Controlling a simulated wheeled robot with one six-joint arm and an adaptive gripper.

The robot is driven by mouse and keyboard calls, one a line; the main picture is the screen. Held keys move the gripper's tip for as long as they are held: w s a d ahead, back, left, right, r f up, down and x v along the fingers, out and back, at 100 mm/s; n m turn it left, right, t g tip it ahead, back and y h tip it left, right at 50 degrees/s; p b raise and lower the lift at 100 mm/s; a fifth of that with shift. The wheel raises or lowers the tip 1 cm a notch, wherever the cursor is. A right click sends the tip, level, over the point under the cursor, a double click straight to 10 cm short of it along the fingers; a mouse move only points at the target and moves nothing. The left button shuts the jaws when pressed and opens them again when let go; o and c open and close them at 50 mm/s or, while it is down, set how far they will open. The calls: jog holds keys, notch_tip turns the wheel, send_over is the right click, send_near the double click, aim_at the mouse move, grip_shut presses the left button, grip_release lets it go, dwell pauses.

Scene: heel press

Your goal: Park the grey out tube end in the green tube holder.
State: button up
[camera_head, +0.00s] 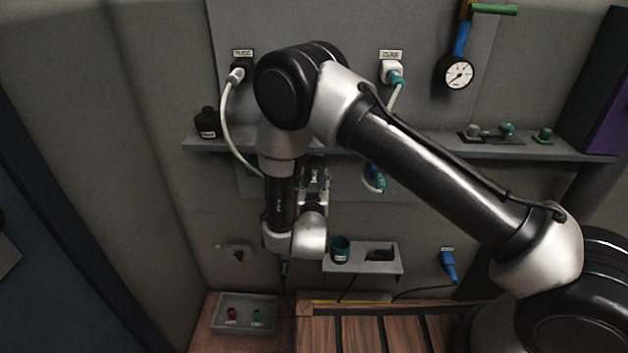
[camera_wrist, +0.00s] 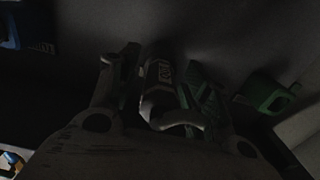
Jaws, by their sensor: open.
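In the wrist view, a pale grey cylinder with a label (camera_wrist: 158,82), which looks like the out tube end, sits between the fingers of my gripper (camera_wrist: 163,68). The fingers stand apart on either side of it; the dark picture does not show whether they touch it. A pale hose curves off its near end. A green part (camera_wrist: 265,95), possibly the green tube holder, stands to the right. In the head view my gripper (camera_head: 317,178) is below the wall shelf, partly hidden by my arm, and the tube end cannot be made out.
A pale hose (camera_head: 226,115) runs from the upper left port behind my arm. A teal connector (camera_head: 394,76) is at the right port. A blue-teal fitting (camera_head: 376,179) is right of my gripper. A small shelf (camera_head: 345,266) with a green cup (camera_head: 340,249) is below.

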jog(key=shift+c, duration=0.5)
grip_shut()
jog(key=shift+s, duration=0.1)
jog(key=shift+s+a, duration=0.15)
jog(key=shift+s, duration=2.75)
jog(key=shift+s, duration=0.1)
jog(key=s+a, duration=0.1)
jog(key=a, duration=1.8)
